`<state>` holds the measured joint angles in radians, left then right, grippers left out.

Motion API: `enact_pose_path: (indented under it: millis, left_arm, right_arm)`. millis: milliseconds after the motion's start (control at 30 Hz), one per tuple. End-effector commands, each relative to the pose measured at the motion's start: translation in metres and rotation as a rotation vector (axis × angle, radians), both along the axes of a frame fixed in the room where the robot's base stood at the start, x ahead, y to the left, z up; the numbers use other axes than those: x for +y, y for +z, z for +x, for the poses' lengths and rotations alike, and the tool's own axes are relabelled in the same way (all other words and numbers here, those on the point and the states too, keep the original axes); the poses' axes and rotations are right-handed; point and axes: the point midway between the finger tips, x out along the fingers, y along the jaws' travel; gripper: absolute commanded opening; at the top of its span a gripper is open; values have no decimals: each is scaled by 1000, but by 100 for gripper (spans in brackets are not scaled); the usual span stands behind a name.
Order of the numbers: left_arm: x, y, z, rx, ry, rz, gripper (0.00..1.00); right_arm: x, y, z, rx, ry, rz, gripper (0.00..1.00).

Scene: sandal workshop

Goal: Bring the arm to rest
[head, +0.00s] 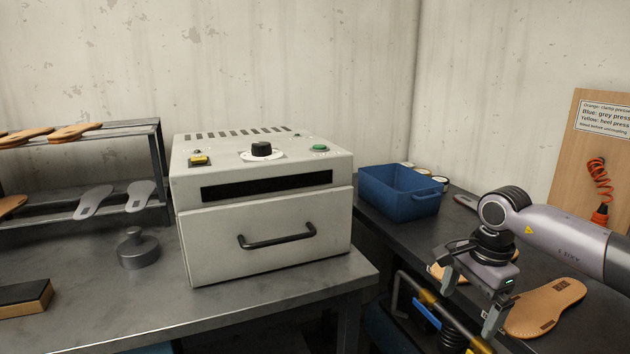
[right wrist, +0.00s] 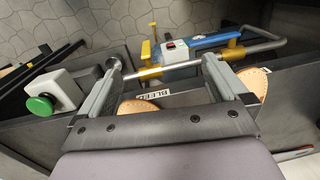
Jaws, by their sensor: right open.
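My right arm (head: 565,235) comes in from the right in the head view, over the dark bench at the right. My right gripper (head: 467,308) points down with its fingers apart and nothing between them. In the right wrist view the gripper (right wrist: 162,72) also shows open, and a metal bar with yellow parts (right wrist: 150,73) lies beyond the fingertips. A tan sole (head: 545,307) lies on the bench beside the gripper, and another is partly hidden behind it. My left gripper is not in view.
A grey oven-like box (head: 265,240) stands on the left table. A blue bin (head: 400,190) sits at the back of the right bench. A tool board (head: 575,150) stands at right. The wrist view shows a green button (right wrist: 41,105). A rack (head: 165,170) holds soles.

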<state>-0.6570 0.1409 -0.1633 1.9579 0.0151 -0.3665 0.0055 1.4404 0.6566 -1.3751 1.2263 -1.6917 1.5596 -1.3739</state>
Motion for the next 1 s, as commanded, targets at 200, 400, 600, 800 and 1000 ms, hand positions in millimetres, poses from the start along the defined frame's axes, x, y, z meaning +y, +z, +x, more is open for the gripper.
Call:
enact_pose_path:
  millis: [200, 400, 600, 800, 1000]
  left_arm:
    - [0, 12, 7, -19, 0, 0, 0]
    - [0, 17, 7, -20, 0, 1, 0]
    - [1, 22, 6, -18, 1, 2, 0]
    - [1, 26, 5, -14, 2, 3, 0]
    - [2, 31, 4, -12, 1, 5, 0]
  right_arm:
    - [120, -51, -40, 127, -76, 425, 100]
    - [214, -55, -85, 336, -282, 845, 100]
    - [270, -33, -114, 618, -590, 1219, 100]
    - [282, -11, -119, 951, -988, 1523, 100]
    - [257, -13, -112, 1316, -1461, 1744, 100]
